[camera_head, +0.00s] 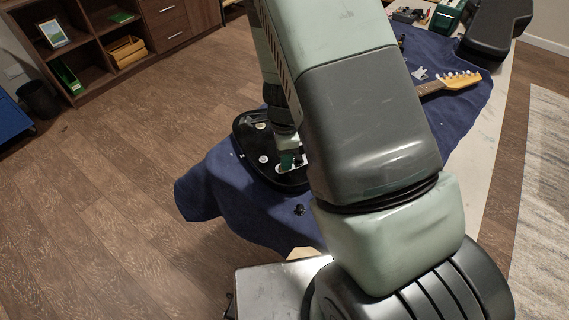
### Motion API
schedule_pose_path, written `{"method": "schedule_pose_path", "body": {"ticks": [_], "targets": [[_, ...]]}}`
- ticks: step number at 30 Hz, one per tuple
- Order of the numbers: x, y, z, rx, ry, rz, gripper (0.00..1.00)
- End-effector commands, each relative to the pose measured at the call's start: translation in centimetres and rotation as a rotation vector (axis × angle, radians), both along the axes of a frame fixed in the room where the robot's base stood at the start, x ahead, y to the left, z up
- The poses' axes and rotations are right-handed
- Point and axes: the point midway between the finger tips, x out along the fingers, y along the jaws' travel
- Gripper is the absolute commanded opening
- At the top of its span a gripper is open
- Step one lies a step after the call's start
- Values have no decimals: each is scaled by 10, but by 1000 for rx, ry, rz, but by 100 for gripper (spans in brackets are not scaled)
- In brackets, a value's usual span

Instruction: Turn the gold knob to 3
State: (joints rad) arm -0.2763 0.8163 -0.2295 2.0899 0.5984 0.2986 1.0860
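A dark guitar body (243,136) lies on a blue cloth. Two small pale round parts show on its face, an upper one (261,126) and a lower one (263,158). They may be knobs; their markings and exact colour are too small to tell. I cannot pick out the gold knob for sure. My arm reaches down over the guitar, and my gripper (288,160) is low over the body, right of the lower pale part. The fingertips are too small and partly hidden, so I cannot tell whether they are open or touching anything. My arm hides the body's right side.
The blue cloth (222,192) covers the bench. A small black part (300,210) lies on it near the guitar. The guitar's headstock (452,82) points to the upper right, by a black case (497,28).

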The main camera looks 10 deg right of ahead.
Motion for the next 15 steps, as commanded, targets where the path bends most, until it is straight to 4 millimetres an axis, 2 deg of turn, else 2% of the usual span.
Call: {"method": "schedule_pose_path", "body": {"ticks": [15], "targets": [[1,0,42,0,-2,1,37]]}}
